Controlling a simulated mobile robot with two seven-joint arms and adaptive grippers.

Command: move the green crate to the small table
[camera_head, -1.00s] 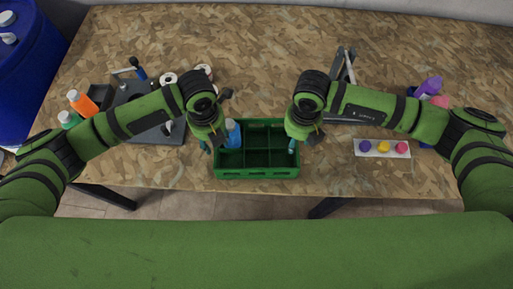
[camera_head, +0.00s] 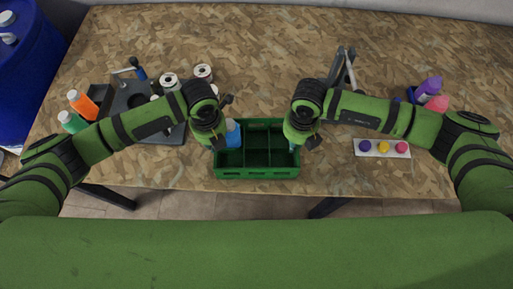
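The green crate (camera_head: 257,172) stands on the wooden worktable (camera_head: 260,55) at its front edge, in the middle of the view. It is divided into compartments, and a blue bottle (camera_head: 233,134) stands in its left part. My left gripper (camera_head: 213,146) is at the crate's left end and my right gripper (camera_head: 297,146) is at its right end. Both point downward. The wrists hide most of the fingers, so I cannot tell whether they are open or shut on the crate ends. I cannot make out the small table.
Orange (camera_head: 82,104) and green (camera_head: 72,122) bottles, a dark tray (camera_head: 128,97) and white rolls (camera_head: 170,82) are at the left. A white strip with coloured knobs (camera_head: 382,148) and a purple bottle (camera_head: 428,88) are at the right. A blue drum (camera_head: 25,75) stands far left.

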